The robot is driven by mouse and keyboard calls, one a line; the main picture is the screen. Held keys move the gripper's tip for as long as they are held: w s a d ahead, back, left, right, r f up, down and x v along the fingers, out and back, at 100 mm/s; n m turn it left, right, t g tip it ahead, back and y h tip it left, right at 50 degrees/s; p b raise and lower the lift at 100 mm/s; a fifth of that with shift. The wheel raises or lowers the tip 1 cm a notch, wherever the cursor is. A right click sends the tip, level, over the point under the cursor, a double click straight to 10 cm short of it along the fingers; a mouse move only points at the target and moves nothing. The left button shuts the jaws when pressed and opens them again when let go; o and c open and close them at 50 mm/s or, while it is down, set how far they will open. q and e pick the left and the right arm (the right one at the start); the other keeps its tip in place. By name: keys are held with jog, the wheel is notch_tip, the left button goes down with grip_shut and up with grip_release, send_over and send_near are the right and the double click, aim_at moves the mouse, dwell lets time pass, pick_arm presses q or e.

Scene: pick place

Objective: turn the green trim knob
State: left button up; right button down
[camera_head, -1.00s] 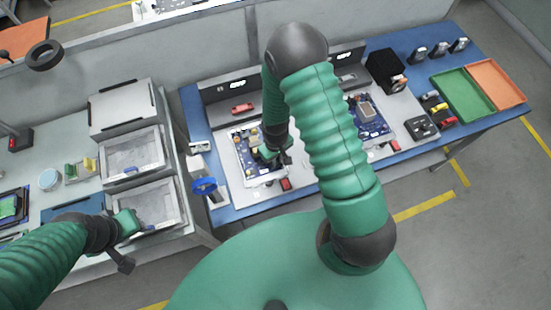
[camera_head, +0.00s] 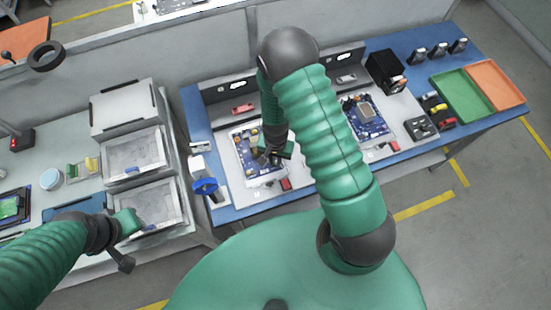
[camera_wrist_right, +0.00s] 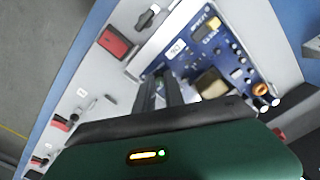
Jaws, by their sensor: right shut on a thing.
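My right gripper (camera_head: 272,157) reaches down over the blue circuit board (camera_head: 243,143) on the left side of the bench. In the right wrist view, its two dark fingers (camera_wrist_right: 160,88) point down at the board (camera_wrist_right: 233,45) near its white-labelled edge. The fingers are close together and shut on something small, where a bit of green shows. I take this to be the green trim knob, mostly hidden by the fingers. My left gripper (camera_head: 124,240) is over the side table, away from the board; its fingers are too unclear to read.
A red block (camera_wrist_right: 115,42) and a black knob (camera_wrist_right: 147,17) sit beside the board. A second blue board (camera_head: 366,120) lies to the right. A blue-wheeled valve (camera_head: 204,186) stands at the left. Green (camera_head: 462,98) and orange trays are at the far right.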

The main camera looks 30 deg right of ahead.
aim_at(275, 162)
jog(key=shift+m, duration=1.1)
jog(key=c, duration=1.4)
grip_release()
notch_tip(275, 162, up, 17)
jog(key=p, duration=0.1)
jog(key=shift+f, duration=0.1)
